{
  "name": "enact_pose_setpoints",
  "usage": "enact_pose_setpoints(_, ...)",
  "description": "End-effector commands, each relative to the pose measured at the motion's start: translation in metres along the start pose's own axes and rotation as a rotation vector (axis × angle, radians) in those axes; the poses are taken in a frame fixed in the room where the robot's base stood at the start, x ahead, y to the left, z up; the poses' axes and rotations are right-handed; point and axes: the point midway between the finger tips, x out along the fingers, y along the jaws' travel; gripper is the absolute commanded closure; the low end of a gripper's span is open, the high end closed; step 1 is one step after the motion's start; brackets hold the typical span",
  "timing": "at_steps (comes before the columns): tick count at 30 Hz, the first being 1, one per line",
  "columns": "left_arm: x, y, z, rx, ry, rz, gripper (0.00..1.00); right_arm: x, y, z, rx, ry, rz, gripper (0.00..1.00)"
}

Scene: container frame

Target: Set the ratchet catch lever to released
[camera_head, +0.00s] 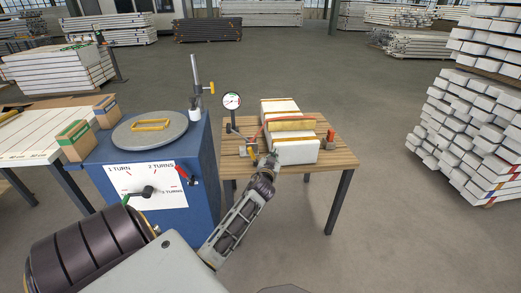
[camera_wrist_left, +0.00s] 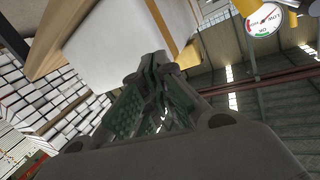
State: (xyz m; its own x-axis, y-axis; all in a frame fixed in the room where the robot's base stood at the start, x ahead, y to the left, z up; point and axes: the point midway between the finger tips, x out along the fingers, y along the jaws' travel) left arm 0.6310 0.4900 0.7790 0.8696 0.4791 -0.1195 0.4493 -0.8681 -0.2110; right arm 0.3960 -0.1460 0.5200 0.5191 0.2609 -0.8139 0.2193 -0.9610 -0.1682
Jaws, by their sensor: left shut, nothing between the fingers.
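My left gripper (camera_head: 271,161) is shut and empty at the front left of the wooden table (camera_head: 345,158), close to the near face of a white block (camera_head: 300,152). In the left wrist view its closed fingers (camera_wrist_left: 160,72) point at the white block (camera_wrist_left: 125,42); I cannot tell if they touch. A yellow-and-dark fitting (camera_head: 247,151) sits just left of the gripper, partly hidden. A small red piece (camera_head: 330,136) stands at the block's right. I cannot tell for sure which part is the ratchet catch lever, nor its setting. My right gripper is not in view.
A round dial gauge (camera_head: 232,100) stands behind the fitting. Left is a blue cabinet (camera_head: 205,150) with a turntable (camera_head: 150,129), a turns dial (camera_head: 147,191) and a red handle (camera_head: 184,174). White stacks (camera_head: 470,130) stand far right. Floor right of the table is clear.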

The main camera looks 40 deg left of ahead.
Motion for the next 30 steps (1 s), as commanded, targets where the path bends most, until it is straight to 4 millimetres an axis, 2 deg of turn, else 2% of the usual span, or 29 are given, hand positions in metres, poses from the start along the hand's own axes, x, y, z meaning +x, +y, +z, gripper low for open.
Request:
enact_pose_setpoints(6, -0.019, 0.028, 0.027, 0.302, -0.062, -0.020, 1.00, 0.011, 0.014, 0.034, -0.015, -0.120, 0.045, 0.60)
enact_pose_setpoints(12, -0.030, 0.036, 0.042, 0.561, -0.085, -0.099, 1.00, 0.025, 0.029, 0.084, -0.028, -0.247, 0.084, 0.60)
enact_pose_setpoints(15, -0.035, 0.031, 0.044, 0.680, -0.099, -0.160, 1.00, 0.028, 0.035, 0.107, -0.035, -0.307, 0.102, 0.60)
enact_pose_setpoints(19, -0.040, 0.011, 0.043, 0.822, -0.125, -0.262, 1.00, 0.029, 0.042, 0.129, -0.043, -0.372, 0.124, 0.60)
enact_pose_setpoints(24, -0.048, -0.013, 0.036, 0.956, -0.172, -0.373, 1.00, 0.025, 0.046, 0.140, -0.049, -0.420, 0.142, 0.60)
enact_pose_setpoints(30, -0.050, -0.018, 0.039, 1.008, -0.206, -0.389, 1.00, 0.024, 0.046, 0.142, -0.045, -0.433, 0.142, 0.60)
